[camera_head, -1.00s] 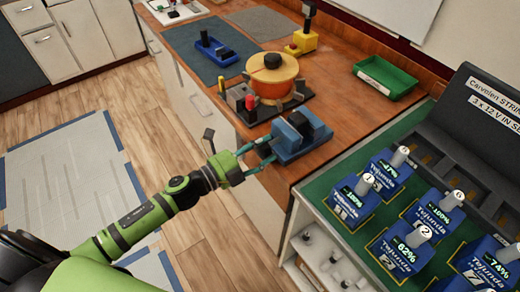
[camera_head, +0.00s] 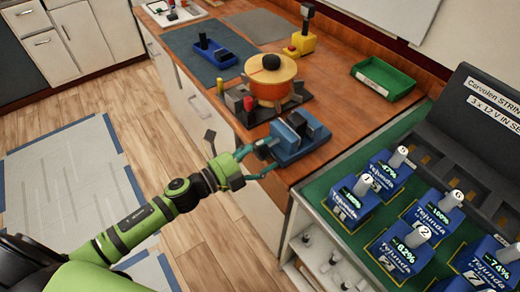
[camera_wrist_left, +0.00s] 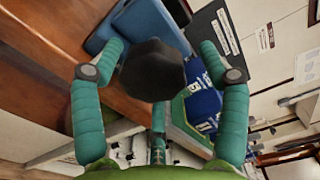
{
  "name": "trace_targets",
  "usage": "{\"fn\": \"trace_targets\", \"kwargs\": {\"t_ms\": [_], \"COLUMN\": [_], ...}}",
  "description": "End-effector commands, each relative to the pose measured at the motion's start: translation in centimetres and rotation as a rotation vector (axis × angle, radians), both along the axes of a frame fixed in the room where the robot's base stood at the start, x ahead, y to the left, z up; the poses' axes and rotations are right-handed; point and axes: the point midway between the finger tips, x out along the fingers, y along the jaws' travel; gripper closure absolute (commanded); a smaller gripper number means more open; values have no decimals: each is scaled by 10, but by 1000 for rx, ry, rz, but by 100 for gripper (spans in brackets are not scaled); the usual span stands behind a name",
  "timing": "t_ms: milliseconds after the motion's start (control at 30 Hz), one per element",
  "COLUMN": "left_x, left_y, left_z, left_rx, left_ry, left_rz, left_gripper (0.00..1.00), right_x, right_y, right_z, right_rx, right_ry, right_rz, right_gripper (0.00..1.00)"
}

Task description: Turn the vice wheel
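A blue vice (camera_head: 305,140) with dark grey jaw blocks sits at the front edge of the wooden counter. Its wheel is a dark, many-sided knob (camera_wrist_left: 152,68), seen in the left wrist view between the fingers of my left gripper. My left gripper (camera_head: 264,160) is at the near side of the vice; it also shows in the left wrist view (camera_wrist_left: 160,50). Its green fingers are spread on both sides of the wheel, with gaps visible, and a third finger shows below. The wheel is not clearly visible in the head view. My right gripper is not in view.
An orange pot (camera_head: 272,78) stands behind the vice. A green tray (camera_head: 385,78) lies at the back of the counter. Blue battery units (camera_head: 350,203) stand in a green-lined rack (camera_head: 322,212) at the right. Floor to the left is open.

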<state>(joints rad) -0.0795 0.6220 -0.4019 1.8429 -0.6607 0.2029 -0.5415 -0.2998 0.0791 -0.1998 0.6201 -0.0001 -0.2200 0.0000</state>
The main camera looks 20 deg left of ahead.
Motion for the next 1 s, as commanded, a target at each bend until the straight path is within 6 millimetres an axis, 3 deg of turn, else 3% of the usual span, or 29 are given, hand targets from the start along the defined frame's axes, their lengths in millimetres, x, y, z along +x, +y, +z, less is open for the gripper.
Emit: {"fn": "trace_targets", "kwargs": {"t_ms": [367,800,1000], "left_x": [-8,-72,-90], "left_y": [10,56,70], "left_z": [-3,-2,-1], "left_rx": [1,2,1], "left_ry": [6,6,3], "left_rz": [8,4,3], "left_gripper": [25,25,25], "right_x": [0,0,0], "right_y": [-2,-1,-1], "right_z": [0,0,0], "right_rx": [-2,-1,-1], "right_ry": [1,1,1], "right_rz": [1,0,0], "right_gripper": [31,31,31]}}
